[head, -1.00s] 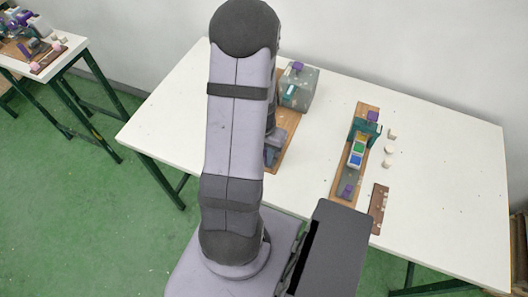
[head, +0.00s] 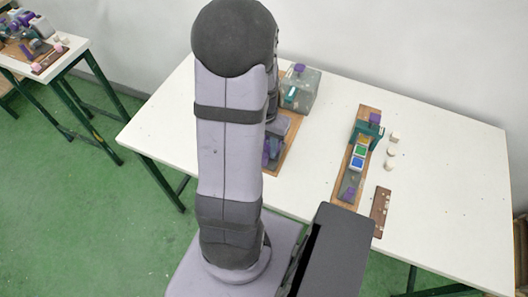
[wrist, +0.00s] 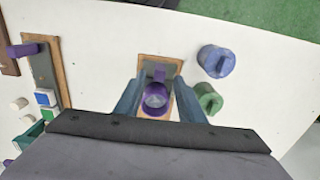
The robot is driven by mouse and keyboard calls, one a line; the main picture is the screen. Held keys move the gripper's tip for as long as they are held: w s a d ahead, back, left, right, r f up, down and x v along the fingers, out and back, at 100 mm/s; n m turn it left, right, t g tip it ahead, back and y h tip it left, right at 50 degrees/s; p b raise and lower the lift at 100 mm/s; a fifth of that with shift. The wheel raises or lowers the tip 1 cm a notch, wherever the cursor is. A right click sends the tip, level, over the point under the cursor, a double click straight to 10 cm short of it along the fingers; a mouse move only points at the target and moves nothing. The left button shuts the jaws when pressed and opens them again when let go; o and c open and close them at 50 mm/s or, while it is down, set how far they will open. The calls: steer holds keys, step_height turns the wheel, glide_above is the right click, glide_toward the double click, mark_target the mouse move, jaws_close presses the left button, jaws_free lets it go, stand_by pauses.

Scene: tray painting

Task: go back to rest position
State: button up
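My gripper (wrist: 157,98) is open in the wrist view, with its two blue-grey fingers well apart. Nothing is held between them. A purple ring-shaped piece (wrist: 156,92) shows between the fingers, below them on a small wooden board (wrist: 176,63) with a grey plate. I cannot tell its exact distance from the fingertips. In the head view my arm stands tall in the middle and hides my gripper and part of the table behind it.
A blue knobbed pot (wrist: 216,61) and a green one (wrist: 208,98) stand right of the fingers. On the white table (head: 440,170), a wooden board (head: 338,196) carries coloured squares. A clear box (head: 302,92) stands at the back. The table's right side is clear.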

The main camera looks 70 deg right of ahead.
steer(key=shift+r, duration=0.7)
steer(key=shift+a+n, duration=0.15)
steer(key=shift+n, duration=0.15)
steer(key=s+a+f+n+y, duration=0.1)
steer(key=s+a+n+y, duration=0.1)
steer(key=a, duration=0.4)
steer(key=w+a+r+n, duration=0.2)
steer(key=w+a+n, duration=0.3)
steer(key=a, duration=0.3)
steer(key=w+a+r+n+h, duration=0.1)
steer(key=w+a+r+n, duration=0.1)
steer(key=w+a+n, duration=0.3)
steer(key=w+a+r+n+h, duration=0.1)
steer(key=w+a+n, duration=0.4)
steer(key=a, duration=0.7)
steer(key=shift+w+r, duration=0.5)
steer(key=shift+r, duration=0.05)
